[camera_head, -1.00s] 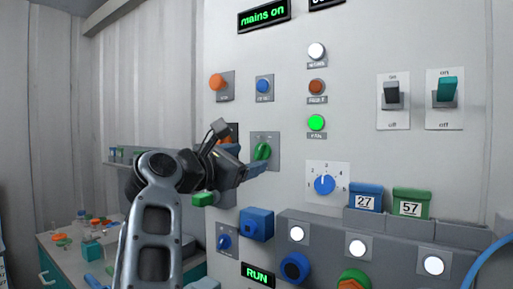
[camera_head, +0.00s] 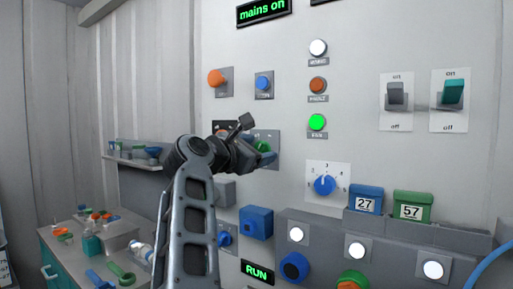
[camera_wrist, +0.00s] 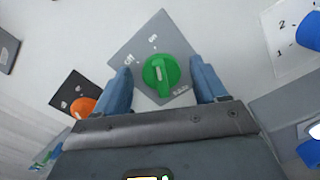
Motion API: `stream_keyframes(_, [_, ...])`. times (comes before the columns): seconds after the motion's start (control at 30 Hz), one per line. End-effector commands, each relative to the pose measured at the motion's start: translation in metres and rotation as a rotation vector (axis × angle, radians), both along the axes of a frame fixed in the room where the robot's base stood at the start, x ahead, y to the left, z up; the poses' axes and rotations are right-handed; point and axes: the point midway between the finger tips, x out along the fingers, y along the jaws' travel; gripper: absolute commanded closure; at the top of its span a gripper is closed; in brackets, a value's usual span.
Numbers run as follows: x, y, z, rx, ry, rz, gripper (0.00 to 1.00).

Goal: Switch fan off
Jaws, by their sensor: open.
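A green rotary knob (camera_wrist: 165,78) with a pale pointer mark sits on a grey plate (camera_wrist: 130,51) on the upright panel. Its label is too small to read, and I cannot tell which control is the fan's. In the wrist view my gripper (camera_wrist: 159,66) is open, with one blue finger on each side of the knob and gaps to it. In the head view my gripper (camera_head: 266,152) is at the knob (camera_head: 262,146) and partly covers it and its plate.
An orange knob (camera_wrist: 82,107) on a dark plate is close to the left finger. A blue dial (camera_head: 324,185) is to the right, with two toggle switches (camera_head: 396,96) (camera_head: 453,92) farther right. Grey boxes and blue and green bins stick out below. A cluttered bench (camera_head: 75,235) is at lower left.

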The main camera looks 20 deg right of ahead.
Motion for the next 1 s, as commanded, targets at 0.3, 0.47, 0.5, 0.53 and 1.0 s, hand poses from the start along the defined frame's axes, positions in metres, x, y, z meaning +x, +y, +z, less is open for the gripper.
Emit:
stream_keyframes(0.3, [-0.0002,0.0001,0.0000,0.000,0.000,0.000,0.45])
stream_keyframes(0.47, [-0.0003,0.0000,0.0000,-0.001,-0.001,-0.001,0.60])
stream_keyframes(0.5, [-0.0003,0.0000,0.0000,-0.001,-0.001,-0.001,0.64])
stream_keyframes(0.53, [-0.0003,0.0000,0.0000,-0.001,-0.001,-0.001,0.67])
stream_keyframes(1.0, [-0.0003,0.0002,0.0002,-0.025,0.035,-0.001,0.82])
